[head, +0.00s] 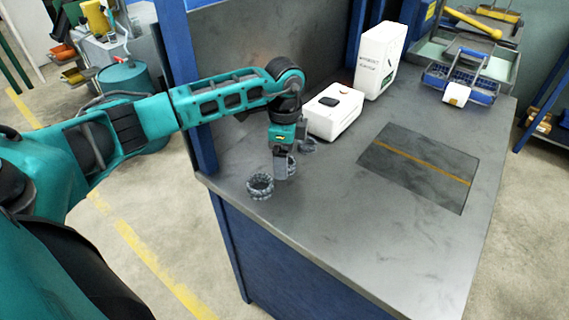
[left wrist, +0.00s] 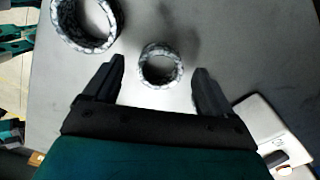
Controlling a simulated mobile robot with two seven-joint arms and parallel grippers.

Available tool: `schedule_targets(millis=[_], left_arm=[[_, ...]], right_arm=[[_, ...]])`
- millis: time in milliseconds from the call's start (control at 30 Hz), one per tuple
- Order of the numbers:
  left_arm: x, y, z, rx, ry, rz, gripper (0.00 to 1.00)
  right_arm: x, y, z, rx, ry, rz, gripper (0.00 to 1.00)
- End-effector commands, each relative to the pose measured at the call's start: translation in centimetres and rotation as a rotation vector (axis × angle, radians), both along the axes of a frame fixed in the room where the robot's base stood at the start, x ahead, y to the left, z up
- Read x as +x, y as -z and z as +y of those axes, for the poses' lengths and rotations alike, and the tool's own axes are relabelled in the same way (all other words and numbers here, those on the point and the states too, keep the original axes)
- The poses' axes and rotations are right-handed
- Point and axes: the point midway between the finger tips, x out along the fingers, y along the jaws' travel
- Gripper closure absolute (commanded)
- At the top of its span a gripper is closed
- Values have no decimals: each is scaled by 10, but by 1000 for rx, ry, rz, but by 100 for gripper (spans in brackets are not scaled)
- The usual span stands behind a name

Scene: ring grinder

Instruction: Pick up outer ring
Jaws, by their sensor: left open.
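A dark grey, textured ring (head: 260,193) lies on the workbench near its left front edge. It also shows in the left wrist view as the larger ring (left wrist: 90,46), at the upper left and partly cut off. A smaller ring (left wrist: 160,84) lies ahead between the fingers in that view; in the head view it is partly hidden behind my gripper. A third grey ring-like part (head: 308,146) sits farther back, near the white box. My left gripper (head: 283,172) is open, pointing down above the bench; it also shows in the left wrist view (left wrist: 159,66). My right gripper is not seen.
The grey workbench (head: 330,235) has free room at its front and middle. A low white box (head: 333,118) and a tall white box (head: 380,62) stand behind the gripper. A dark inset panel (head: 417,165) lies to the right. A blue tool tray (head: 480,88) is at the back.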

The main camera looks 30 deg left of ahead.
Motion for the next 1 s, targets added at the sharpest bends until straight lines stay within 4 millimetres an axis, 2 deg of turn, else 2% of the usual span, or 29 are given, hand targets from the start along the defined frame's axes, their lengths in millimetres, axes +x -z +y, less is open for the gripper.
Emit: schedule_targets(millis=[100, 367, 1000], left_arm=[[0, 10, -1, -1, 0, 0, 15], [0, 12, -1, -1, 1, -2, 16], [0, 12, -1, -1, 2, -2, 77]], right_arm=[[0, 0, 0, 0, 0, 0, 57], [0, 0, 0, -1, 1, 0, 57], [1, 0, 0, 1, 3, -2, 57]])
